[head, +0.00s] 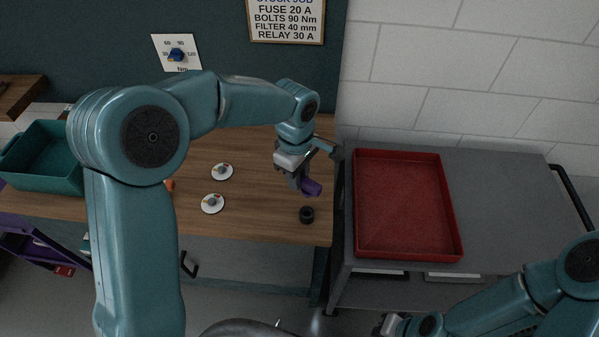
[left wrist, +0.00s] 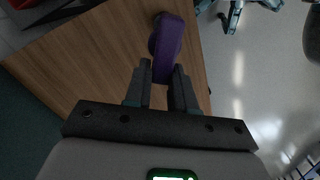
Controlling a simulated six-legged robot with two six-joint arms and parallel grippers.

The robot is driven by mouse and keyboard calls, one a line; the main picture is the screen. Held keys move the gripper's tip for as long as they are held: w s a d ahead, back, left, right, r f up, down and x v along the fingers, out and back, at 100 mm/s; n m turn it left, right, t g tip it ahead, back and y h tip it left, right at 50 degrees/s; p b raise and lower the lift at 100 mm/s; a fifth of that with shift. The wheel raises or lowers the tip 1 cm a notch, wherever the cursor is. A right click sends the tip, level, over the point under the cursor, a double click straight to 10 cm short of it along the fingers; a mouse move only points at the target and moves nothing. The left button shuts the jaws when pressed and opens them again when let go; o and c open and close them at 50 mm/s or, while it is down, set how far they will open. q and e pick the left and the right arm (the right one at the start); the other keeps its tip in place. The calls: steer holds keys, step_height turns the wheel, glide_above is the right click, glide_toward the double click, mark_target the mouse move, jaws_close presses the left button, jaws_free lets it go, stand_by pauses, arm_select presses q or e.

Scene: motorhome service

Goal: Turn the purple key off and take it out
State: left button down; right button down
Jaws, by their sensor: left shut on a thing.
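The purple key (head: 313,188) is between the fingers of my left gripper (head: 304,182), over the right end of the wooden bench. In the left wrist view the purple key (left wrist: 167,42) sticks out beyond the shut fingertips (left wrist: 160,75), with bare wood behind it. A small black round piece (head: 307,214) stands on the bench just in front of the key. The key looks apart from it. My right gripper (head: 391,325) is low at the bottom of the head view, far from the key; its fingers are too small to read.
A red tray (head: 456,232) lies on a grey cart (head: 505,200) right of the bench. Two white discs with grey knobs (head: 222,171) (head: 212,203) lie on the bench (head: 255,222). A teal bin (head: 40,182) stands at left. A blue dial (head: 177,54) is on the wall.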

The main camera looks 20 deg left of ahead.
arm_select(q)
steer(key=shift+s+f+b, duration=0.35)
steer(key=shift+f+b, duration=0.25)
steer(key=shift+b, duration=0.1)
steer(key=shift+w+f+b, duration=0.15)
steer(key=shift+f+b, duration=0.85)
steer(key=shift+f, duration=0.1)
steer(key=shift+w+f+b, duration=0.15)
steer(key=shift+f+b, duration=0.85)
steer(key=shift+f, duration=0.1)
